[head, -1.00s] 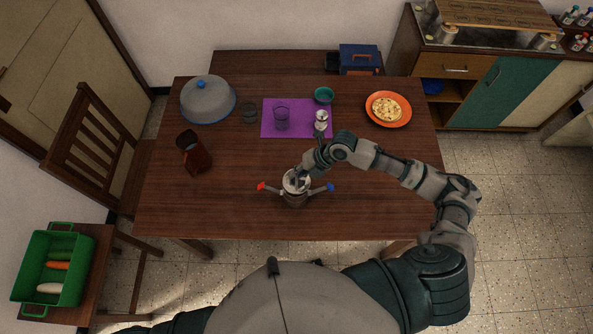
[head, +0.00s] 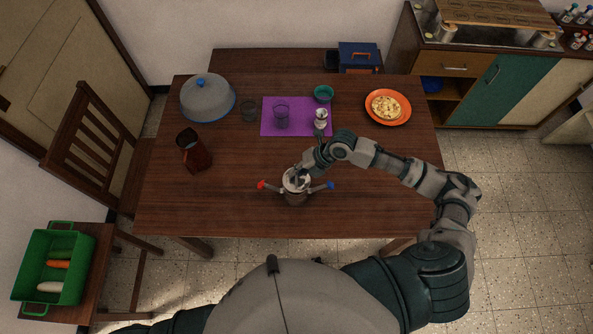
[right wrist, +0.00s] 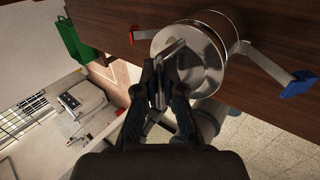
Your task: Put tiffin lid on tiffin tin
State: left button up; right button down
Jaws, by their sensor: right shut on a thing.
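The tiffin tin (head: 296,199) is a small steel can near the front middle of the table, with side clips swung out, one red-tipped (head: 262,185) and one blue-tipped (head: 331,186). The round steel lid (right wrist: 205,72) lies over the tin's mouth, and the tin's wall (right wrist: 226,27) shows behind it in the right wrist view. I cannot tell if the lid is fully seated. My right gripper (right wrist: 160,88) is shut on the lid's handle; in the head view it (head: 299,176) is above the tin. My left gripper is out of view.
A purple mat (head: 268,130) holds a glass (head: 281,118) and a steel shaker-like item (head: 321,118). A brown jug (head: 196,157), a grey dome (head: 208,101) and an orange plate (head: 405,113) stand farther out. The table around the tin is clear.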

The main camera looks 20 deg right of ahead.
jog(key=shift+a, duration=0.2)
jog(key=shift+f+b, duration=0.45)
jog(key=shift+f, duration=0.45)
dwell(0.4)
jog(key=c, duration=1.2)
grip_release()
jog(key=v, duration=1.2)
